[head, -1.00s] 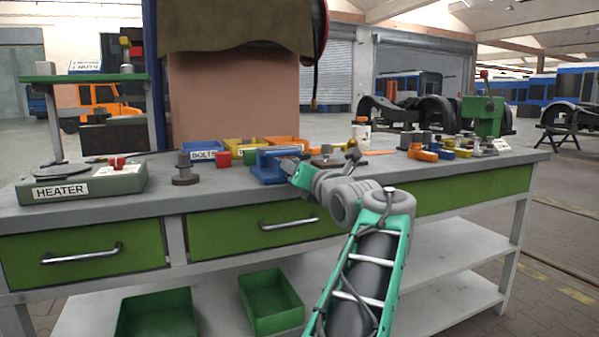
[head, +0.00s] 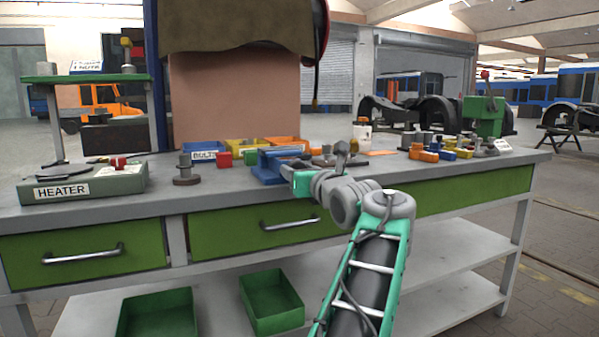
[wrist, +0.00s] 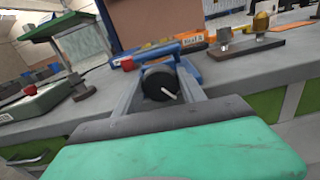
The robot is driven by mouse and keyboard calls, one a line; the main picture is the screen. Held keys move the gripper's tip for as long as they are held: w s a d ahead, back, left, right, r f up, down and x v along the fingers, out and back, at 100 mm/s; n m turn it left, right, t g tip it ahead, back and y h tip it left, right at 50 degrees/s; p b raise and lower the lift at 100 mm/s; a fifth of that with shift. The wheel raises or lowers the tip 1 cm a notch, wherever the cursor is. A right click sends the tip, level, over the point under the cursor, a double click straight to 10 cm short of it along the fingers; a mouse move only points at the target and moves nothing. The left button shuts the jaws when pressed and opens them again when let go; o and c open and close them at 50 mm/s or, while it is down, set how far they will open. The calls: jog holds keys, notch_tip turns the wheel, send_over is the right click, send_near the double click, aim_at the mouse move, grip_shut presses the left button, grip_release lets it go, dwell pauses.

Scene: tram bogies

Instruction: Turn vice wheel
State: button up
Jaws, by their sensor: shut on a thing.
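The blue vice (head: 270,170) stands at the front edge of the workbench in the head view. Its blue body also shows behind the wheel in the wrist view (wrist: 190,72). The vice wheel (wrist: 160,84) is a dark round knob with a white mark pointing to the lower right. My gripper (wrist: 163,86) is shut on the wheel, with one grey finger on each side of it. In the head view my gripper (head: 290,178) is at the front of the vice, and the wheel is hidden there.
A grey heater box (head: 85,184) sits at the left of the bench. Bolt bins (head: 204,155) stand behind the vice. A green press (head: 484,115) and small coloured blocks (head: 424,155) are at the right. Drawer handles (head: 290,223) protrude below the bench top.

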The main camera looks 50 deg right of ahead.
jog(key=shift+f, duration=0.1)
jog(key=o, duration=1.4)
jog(key=shift+p+v, duration=0.4)
jog(key=shift+v, duration=3.55)
